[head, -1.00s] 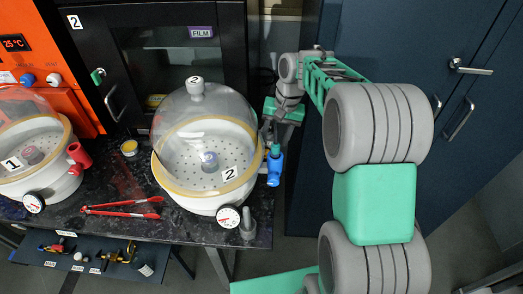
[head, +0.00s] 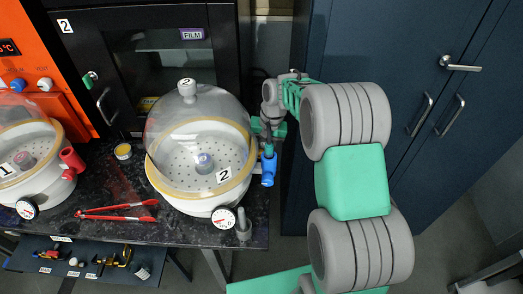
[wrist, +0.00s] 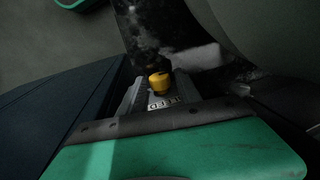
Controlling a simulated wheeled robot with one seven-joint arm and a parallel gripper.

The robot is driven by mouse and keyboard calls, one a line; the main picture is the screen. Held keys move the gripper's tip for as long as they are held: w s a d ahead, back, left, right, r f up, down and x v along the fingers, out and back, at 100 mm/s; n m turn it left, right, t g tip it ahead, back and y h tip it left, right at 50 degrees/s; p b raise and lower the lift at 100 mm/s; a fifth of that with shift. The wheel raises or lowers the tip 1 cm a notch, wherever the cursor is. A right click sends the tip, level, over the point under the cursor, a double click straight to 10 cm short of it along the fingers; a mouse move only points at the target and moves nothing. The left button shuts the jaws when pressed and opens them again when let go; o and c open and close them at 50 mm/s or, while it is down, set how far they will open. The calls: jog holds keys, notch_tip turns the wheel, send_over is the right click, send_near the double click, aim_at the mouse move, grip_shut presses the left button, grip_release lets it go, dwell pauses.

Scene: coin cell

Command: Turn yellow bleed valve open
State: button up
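The yellow bleed valve knob (wrist: 159,82) shows in the wrist view, just beyond my fingers, with a small lettered label (wrist: 165,103) in front of it. My gripper (wrist: 160,92) appears open, its grey fingers spread to either side of the knob; contact cannot be told. In the head view my gripper (head: 268,128) is pointed down at the right side of the glass-domed chamber marked 2 (head: 160,185), just behind a blue valve part (head: 268,170). The yellow knob is hidden there.
Chamber 1 (head: 45,185) with a red handle stands at the left. Blue cabinets (head: 420,60) stand close to the right of my arm.

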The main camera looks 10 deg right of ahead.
grip_shut()
jog(key=shift+d, duration=0.1)
jog(key=shift+d+y+p, duration=0.1)
jog(key=shift+y+p, duration=0.2)
jog(key=shift+p, duration=0.05)
jog(key=shift+y, duration=0.4)
jog(key=shift+o, duration=1.2)
grip_release()
